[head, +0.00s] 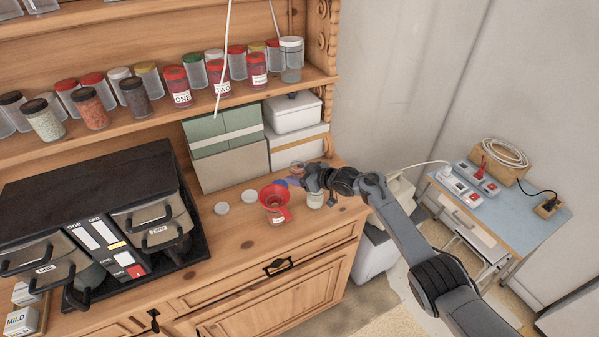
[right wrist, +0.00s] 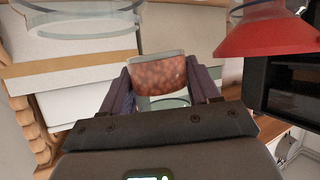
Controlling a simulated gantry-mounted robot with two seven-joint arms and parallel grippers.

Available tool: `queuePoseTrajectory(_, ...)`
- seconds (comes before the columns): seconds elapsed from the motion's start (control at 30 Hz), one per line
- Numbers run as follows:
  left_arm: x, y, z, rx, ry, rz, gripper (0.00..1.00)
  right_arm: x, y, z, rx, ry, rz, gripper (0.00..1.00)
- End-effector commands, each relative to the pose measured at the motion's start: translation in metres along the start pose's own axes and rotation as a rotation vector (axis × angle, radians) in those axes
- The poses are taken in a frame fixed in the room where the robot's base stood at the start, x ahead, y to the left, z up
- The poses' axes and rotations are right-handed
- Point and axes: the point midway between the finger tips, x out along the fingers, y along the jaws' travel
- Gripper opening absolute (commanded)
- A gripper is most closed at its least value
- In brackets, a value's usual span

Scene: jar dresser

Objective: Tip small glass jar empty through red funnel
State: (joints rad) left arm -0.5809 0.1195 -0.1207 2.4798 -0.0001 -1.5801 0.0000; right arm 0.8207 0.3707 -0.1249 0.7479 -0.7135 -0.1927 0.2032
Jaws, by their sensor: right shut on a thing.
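The red funnel (head: 273,195) stands mouth-up on the dresser top, over a small container (head: 277,217) mostly hidden beneath it. My right gripper (head: 297,178) is just right of and behind the funnel, shut on a small glass jar (head: 297,167). In the right wrist view, the jar (right wrist: 160,76) sits between both fingers with reddish-brown grainy contents inside. The funnel (right wrist: 268,30) shows at the upper right there, apart from the jar. I cannot tell the jar's exact tilt. My left gripper is not in view.
Another clear jar (head: 316,200) stands right of the funnel, close below my right gripper. Two pale round lids (head: 249,195) lie left of it. Boxes (head: 228,150) stand behind, a dark drawer unit (head: 100,210) at left, and filled jars (head: 91,108) on the shelf above.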

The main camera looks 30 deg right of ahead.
Motion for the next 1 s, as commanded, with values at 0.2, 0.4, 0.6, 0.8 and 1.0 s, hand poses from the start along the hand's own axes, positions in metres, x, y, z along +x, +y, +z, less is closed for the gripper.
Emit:
queuePoseTrajectory(0.2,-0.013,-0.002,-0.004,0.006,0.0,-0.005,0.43,-0.002,-0.005,-0.006,-0.075,-0.009,0.03,0.0)
queuePoseTrajectory(0.4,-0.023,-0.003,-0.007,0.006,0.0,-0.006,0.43,-0.003,-0.008,-0.011,-0.131,-0.016,0.055,0.0)
queuePoseTrajectory(0.6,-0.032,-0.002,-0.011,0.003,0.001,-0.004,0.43,-0.006,-0.011,-0.017,-0.18,-0.025,0.075,0.0)
queuePoseTrajectory(0.8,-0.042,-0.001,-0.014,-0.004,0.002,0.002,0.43,-0.008,-0.015,-0.025,-0.238,-0.032,0.099,0.0)
queuePoseTrajectory(1.0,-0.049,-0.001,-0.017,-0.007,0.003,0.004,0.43,-0.009,-0.023,-0.03,-0.339,-0.046,0.14,0.0)
